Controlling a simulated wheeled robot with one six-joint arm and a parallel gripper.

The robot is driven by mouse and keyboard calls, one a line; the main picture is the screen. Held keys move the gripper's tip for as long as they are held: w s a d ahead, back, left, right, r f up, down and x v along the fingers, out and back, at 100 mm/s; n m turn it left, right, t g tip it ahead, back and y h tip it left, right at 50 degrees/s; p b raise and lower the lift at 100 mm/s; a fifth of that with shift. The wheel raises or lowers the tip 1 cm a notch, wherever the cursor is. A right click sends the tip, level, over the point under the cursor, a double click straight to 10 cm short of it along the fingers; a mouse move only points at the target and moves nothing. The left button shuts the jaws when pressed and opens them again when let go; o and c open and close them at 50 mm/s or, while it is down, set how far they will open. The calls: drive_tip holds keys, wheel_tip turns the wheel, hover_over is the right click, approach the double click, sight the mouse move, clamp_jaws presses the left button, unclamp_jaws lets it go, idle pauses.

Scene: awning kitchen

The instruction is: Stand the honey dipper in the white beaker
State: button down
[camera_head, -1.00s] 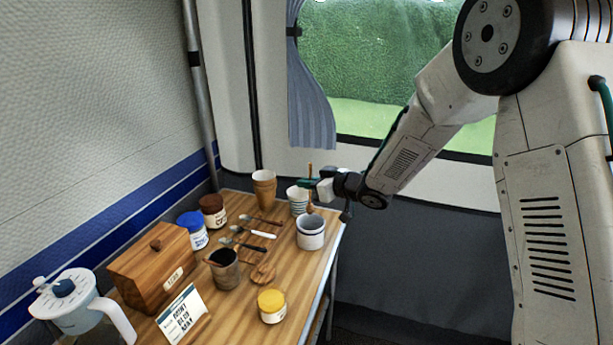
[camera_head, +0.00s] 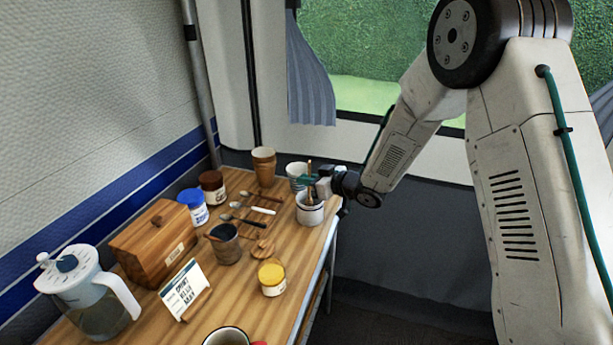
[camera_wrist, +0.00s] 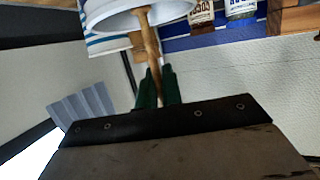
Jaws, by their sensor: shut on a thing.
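The white beaker (camera_head: 310,211) stands near the far right edge of the wooden table in the head view. My gripper (camera_head: 309,181) is at the beaker's mouth, shut on the honey dipper (camera_head: 309,166), a thin wooden stick held roughly upright. In the wrist view my gripper (camera_wrist: 157,86) has its green fingers closed on the dipper's handle (camera_wrist: 151,50). The dipper's far end reaches to the white beaker (camera_wrist: 110,15) there. The beaker hides that end, and I cannot tell whether it touches the bottom.
A striped cup (camera_head: 296,172) stands just behind the beaker, and stacked brown cups (camera_head: 263,170) are to its left. Spoons lie on a wooden rack (camera_head: 254,210). A yellow-lidded jar (camera_head: 272,279) and a dark cup (camera_head: 225,245) stand nearer.

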drive_tip(key=c, duration=1.5)
unclamp_jaws()
drive_tip(key=v, duration=0.7)
drive_tip(key=shift+s+d+r, duration=0.1)
drive_tip(key=shift+s+d, duration=0.15)
drive_tip(key=shift+d, duration=0.05)
